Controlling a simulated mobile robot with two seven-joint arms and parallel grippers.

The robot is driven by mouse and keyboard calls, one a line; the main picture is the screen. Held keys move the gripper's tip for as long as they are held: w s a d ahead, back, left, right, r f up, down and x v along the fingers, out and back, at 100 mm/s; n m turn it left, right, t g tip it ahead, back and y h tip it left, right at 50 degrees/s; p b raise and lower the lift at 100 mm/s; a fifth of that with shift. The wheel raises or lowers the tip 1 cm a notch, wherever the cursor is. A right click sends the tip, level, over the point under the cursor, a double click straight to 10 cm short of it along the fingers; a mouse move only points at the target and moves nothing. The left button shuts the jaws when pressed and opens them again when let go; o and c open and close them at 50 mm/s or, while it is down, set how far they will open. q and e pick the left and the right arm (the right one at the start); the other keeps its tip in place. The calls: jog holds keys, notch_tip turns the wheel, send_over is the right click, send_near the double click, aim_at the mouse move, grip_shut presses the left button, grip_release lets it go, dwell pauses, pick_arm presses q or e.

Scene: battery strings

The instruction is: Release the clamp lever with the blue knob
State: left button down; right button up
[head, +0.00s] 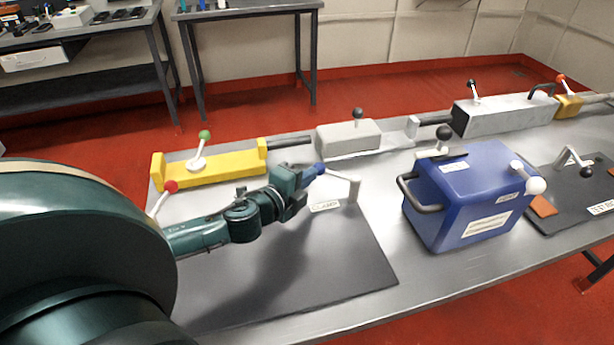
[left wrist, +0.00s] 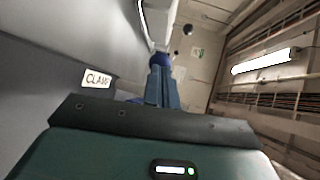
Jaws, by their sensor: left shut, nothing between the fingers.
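The clamp lever (head: 340,176) is a pale arm on a short upright post at the back right of the dark mat, beside a "CLAMP" label (head: 325,206). Its blue knob (head: 319,169) is at the lever's left end. My left gripper (head: 306,174) comes in from the left, with its fingertips at the knob; I cannot tell whether they touch. In the left wrist view the fingers (left wrist: 160,88) are together, with the blue knob (left wrist: 160,60) just beyond their tips and partly hidden by them. The label (left wrist: 97,78) is to the left. My right gripper is not in view.
A yellow fixture (head: 215,173) with a green-knobbed lever and a red-knobbed lever (head: 164,196) lie left. A grey block (head: 348,138) stands behind. A blue box (head: 470,195) with handles stands right. The dark mat (head: 330,270) is clear in front.

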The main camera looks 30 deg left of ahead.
pick_arm(q)
jog(key=shift+w+a, duration=0.1)
jog(key=shift+w+a+m+g+h, duration=0.15)
jog(key=shift+w+a+m+h, duration=0.25)
jog(key=shift+w+m+h, duration=0.45)
jog(key=shift+w+a+m+g+h, duration=0.15)
jog(key=shift+w+a+m+h, duration=0.2)
jog(key=shift+m+h, duration=0.5)
jog(key=h, duration=0.1)
jog(key=w+m+g+h+b, duration=0.1)
jog(key=h, duration=0.1)
jog(key=shift+w+a, duration=0.3)
jog(key=shift+a, duration=0.05)
jog(key=shift+w+m+h, duration=0.3)
jog(key=shift+w+m, duration=0.05)
jog(key=shift+m, duration=0.15)
jog(key=shift+w+a+r, duration=0.15)
jog(key=shift+w+r, duration=0.05)
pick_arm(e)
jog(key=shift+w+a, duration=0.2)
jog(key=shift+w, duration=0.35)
